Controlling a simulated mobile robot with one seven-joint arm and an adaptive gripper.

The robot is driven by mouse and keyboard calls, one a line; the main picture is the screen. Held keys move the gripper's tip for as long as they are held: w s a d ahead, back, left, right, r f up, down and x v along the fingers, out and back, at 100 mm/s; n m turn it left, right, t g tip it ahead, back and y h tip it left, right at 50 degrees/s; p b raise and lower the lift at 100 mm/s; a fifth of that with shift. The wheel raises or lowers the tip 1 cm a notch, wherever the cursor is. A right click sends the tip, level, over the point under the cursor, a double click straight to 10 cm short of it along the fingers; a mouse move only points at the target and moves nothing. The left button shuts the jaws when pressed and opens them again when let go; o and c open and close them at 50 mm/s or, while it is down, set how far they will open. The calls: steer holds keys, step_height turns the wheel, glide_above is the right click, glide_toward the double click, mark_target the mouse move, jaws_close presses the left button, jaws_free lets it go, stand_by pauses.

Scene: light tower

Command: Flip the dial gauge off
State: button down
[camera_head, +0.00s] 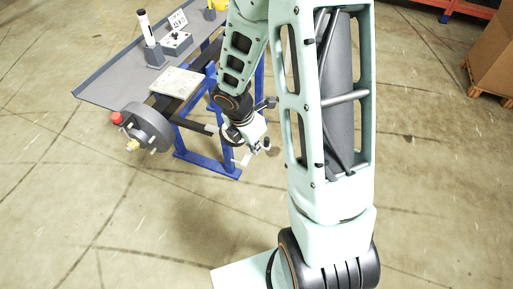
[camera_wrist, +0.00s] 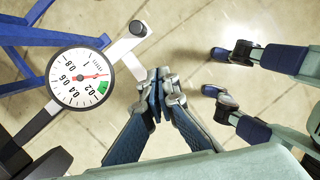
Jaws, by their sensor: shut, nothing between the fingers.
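The dial gauge (camera_wrist: 79,78) shows in the wrist view at the left, with a white face, black rim, red needle and small green zone. A white bar (camera_wrist: 122,47) runs past it toward the upper right and carries a dark round knob (camera_wrist: 138,28) near its end. My gripper (camera_wrist: 158,90) is shut and empty, to the right of the gauge and apart from it in the picture. In the head view my gripper (camera_head: 258,146) is beside the bench's front side; the gauge face cannot be made out there.
A grey-topped bench (camera_head: 105,92) with blue legs (camera_head: 208,162) holds a white-capped post (camera_head: 148,32) and a small switch box (camera_head: 176,43). A grey drum with a red knob (camera_head: 117,118) juts out at left. Cardboard boxes (camera_head: 497,55) stand far right.

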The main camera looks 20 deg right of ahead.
steer(key=p+v, duration=0.1)
steer(key=v, duration=0.6)
steer(key=shift+s+d, duration=0.1)
